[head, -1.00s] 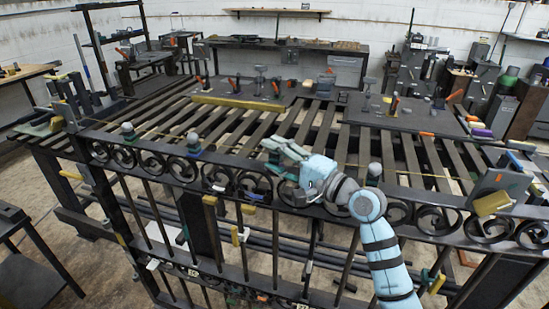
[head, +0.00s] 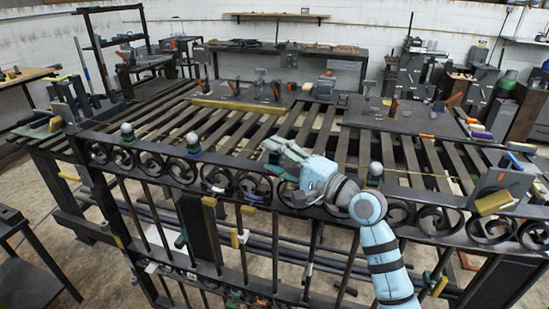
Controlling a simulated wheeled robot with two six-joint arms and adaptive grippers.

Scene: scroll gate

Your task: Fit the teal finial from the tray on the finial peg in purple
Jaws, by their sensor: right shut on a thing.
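My right gripper (head: 274,152) is at the top rail of the scroll gate (head: 240,178), near its middle, with its fingers pointing left. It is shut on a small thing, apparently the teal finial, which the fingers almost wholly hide. I cannot tell whether that thing touches the rail. Ball-topped finials stand upright on the rail: one at the far left (head: 127,131), one left of my gripper (head: 193,141) and one to its right, behind my wrist (head: 375,171). I cannot make out a purple peg or the tray. My left gripper is not in view.
The slatted bench (head: 410,160) lies behind the gate, with clamps and a yellow bar (head: 238,105) on it. A grey block with a yellow piece (head: 495,200) stands on the rail at the right. Clear space shows above the rail between finials.

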